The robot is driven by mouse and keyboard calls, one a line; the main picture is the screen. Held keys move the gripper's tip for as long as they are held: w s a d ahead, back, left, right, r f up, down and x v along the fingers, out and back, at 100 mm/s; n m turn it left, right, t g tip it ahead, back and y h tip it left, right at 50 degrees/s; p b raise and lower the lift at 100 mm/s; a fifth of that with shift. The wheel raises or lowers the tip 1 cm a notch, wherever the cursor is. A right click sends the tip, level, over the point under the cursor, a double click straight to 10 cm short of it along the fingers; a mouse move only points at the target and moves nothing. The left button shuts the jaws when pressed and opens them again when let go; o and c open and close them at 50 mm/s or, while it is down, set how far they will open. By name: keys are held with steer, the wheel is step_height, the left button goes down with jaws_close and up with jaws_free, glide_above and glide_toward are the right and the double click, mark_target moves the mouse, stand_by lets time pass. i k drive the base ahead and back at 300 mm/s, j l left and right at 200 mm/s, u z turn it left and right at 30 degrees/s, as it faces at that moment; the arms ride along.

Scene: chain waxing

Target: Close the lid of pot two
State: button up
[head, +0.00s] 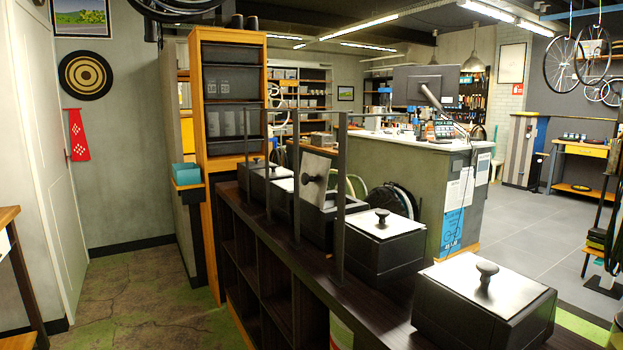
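Several black square pots with pale metal lids and black knobs stand in a row on a long dark counter. One pot (318,228) in the middle of the row has its lid (314,180) tilted up, nearly upright, with the knob facing left. I see no numbers on the pots, so I cannot tell by label which is pot two. The nearest pot (470,325) and the pot behind it (385,258) have lids lying flat. The pots (281,200) at the far end are partly hidden. My gripper is not in view.
The dark counter (375,318) has open shelves below. A dark frame with upright posts (340,200) and a top bar runs along the row, close to the pots. Free floor (145,300) lies left of the counter. A grey service desk (400,180) stands behind.

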mark_target(314, 173)
steer(key=i+j, duration=0.35)
steer(key=i, duration=0.15)
steer(key=i+j+u, duration=0.15)
steer(key=i+j, duration=0.55)
steer(key=i, duration=0.3)
steer(key=i+j+u, duration=0.1)
steer(key=i+j, duration=0.25)
steer(key=i, duration=0.2)
